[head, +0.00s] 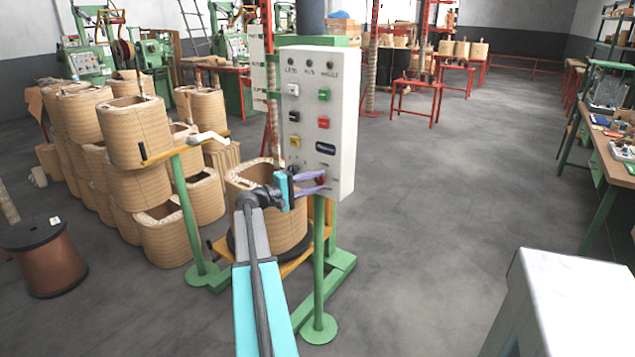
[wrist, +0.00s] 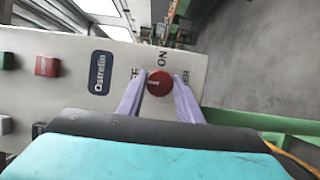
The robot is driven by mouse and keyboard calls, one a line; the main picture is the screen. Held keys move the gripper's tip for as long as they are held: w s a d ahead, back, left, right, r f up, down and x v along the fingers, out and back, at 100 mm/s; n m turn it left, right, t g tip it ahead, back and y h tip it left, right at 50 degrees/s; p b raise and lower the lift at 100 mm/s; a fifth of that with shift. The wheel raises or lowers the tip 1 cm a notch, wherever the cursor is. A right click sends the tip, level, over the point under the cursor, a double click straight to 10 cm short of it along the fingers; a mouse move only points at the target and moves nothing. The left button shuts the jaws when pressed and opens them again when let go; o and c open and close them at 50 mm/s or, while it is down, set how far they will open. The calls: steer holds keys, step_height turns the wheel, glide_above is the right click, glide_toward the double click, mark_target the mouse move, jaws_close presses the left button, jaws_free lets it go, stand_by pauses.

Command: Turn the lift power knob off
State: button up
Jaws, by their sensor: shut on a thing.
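The lift power knob (wrist: 160,83) is a round red knob near the lower end of a white control box (head: 344,110). In the wrist view, printed lettering including "ON" stands by it. My gripper (wrist: 160,98) has its two pale purple fingers on either side of the knob, shut on it. In the head view my gripper (head: 318,181) reaches the lower front face of the box, and the fingers partly hide the knob (head: 321,180). The knob's exact turn position cannot be read.
Several coloured buttons, such as a red one (head: 323,123), sit above on the box. A green post (head: 319,260) carries the box. A wound coil (head: 265,215) stands just behind my arm. Stacked coils (head: 135,135) fill the left. Open grey floor (head: 440,200) lies to the right.

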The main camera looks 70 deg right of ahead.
steer(key=shift+s+a+f, duration=0.1)
steer(key=shift+f, duration=0.05)
steer(key=o, duration=1)
steer(key=b+v, duration=0.1)
steer(key=v, duration=1.3)
